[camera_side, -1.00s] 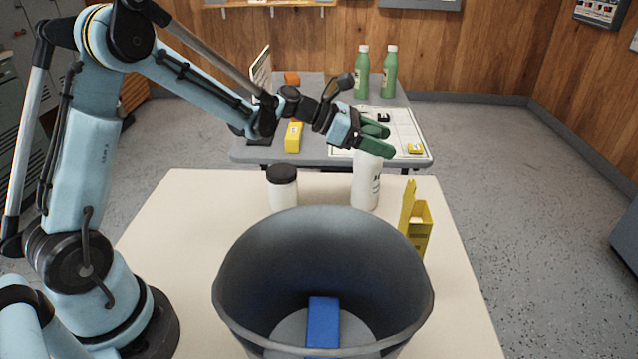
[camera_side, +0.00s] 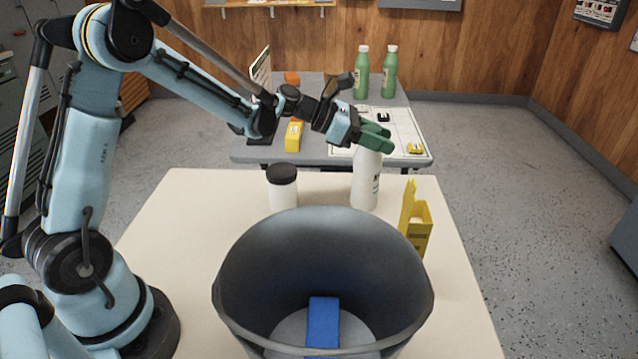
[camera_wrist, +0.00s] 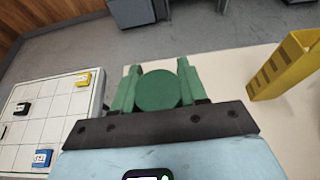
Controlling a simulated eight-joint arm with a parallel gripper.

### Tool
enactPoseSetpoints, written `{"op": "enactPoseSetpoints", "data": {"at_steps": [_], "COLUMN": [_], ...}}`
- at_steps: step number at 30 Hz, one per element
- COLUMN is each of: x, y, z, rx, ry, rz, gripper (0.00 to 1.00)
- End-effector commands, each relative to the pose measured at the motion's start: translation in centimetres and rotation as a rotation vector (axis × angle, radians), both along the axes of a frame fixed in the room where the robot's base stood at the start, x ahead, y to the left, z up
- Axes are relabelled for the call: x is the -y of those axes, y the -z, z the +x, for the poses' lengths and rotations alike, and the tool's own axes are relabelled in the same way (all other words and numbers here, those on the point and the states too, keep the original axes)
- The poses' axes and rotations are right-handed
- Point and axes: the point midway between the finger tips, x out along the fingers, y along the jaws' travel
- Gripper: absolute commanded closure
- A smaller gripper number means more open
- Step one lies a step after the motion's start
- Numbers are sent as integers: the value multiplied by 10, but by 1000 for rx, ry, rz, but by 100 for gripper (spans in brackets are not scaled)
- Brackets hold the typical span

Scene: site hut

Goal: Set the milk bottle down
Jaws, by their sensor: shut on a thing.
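The white milk bottle (camera_side: 366,182) stands upright at the back right of the cream table in the side view, behind the grey bin. Its base looks to be at the table top, but I cannot tell whether it touches. My gripper (camera_side: 376,137) is shut on its upper end, with green fingers on either side. In the wrist view the bottle's round green cap (camera_wrist: 158,91) sits between the two fingers (camera_wrist: 157,88). The rest of the bottle is hidden there.
A large grey bin (camera_side: 240,290) with a blue block (camera_side: 322,322) inside fills the table front. A white jar with a black lid (camera_side: 283,188) stands left of the bottle, a yellow holder (camera_side: 415,228) right. A grey table (camera_side: 250,150) stands behind.

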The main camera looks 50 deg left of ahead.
Motion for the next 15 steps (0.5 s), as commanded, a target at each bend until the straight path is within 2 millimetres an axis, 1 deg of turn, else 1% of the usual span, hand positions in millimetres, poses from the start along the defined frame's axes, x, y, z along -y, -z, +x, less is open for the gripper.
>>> {"op": "enactPoseSetpoints", "data": {"at_steps": [5,15], "x": [0,0], "y": [-11,-39], "z": [0,0], "rx": [0,0], "ry": [0,1], "rz": [-1,-2], "gripper": [100,100]}}
